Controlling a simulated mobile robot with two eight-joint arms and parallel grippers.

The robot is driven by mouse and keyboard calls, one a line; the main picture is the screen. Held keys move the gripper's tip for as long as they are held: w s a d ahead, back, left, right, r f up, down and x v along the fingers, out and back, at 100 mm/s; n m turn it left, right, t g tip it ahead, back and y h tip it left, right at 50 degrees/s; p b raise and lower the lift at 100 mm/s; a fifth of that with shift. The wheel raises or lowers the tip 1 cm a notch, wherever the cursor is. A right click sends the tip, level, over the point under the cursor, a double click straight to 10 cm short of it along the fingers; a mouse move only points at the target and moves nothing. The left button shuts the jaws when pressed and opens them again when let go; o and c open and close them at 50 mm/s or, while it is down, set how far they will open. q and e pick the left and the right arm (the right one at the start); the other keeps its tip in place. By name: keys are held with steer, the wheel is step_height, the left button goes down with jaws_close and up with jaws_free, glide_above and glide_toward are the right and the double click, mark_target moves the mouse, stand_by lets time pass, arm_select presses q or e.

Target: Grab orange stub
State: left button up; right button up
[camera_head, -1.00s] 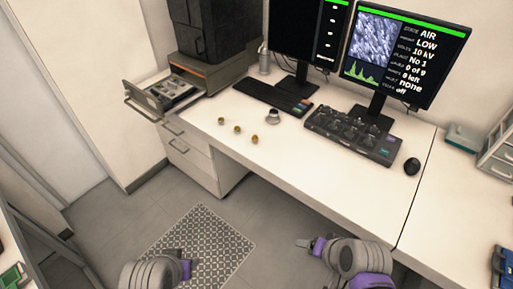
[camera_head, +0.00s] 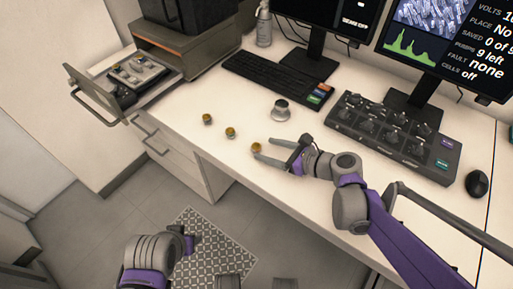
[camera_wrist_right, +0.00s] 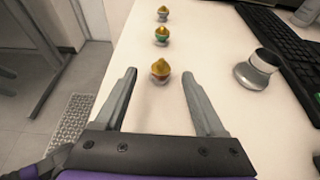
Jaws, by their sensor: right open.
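Three small gold-topped stubs stand in a row on the white desk (camera_head: 330,190). The nearest stub (camera_wrist_right: 160,78) has an orange-red band below its gold top; it also shows in the head view (camera_head: 256,148). The middle stub (camera_wrist_right: 161,37) has a green band. The band of the farthest stub (camera_wrist_right: 163,14) is too small to tell. My right gripper (camera_head: 265,148) is open and empty, low over the desk. Its fingertips (camera_wrist_right: 159,73) lie either side of the orange-banded stub, which sits at or just beyond the tips. My left gripper (camera_head: 188,243) is partly seen, its jaws unclear.
A round grey metal piece (camera_head: 281,110) stands right of the stubs. A keyboard (camera_head: 265,80), a knob panel (camera_head: 395,137) and a mouse (camera_head: 477,183) lie behind and right. An open drawer (camera_head: 120,88) sticks out at the left. The desk's front edge is close to the stubs.

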mark_target(259, 147)
steer(key=b+x, duration=0.1)
steer(key=x, duration=0.4)
steer(key=shift+w+a+f, duration=0.15)
steer(key=shift+w+f, duration=0.05)
steer(key=shift+f, duration=0.1)
jaws_close()
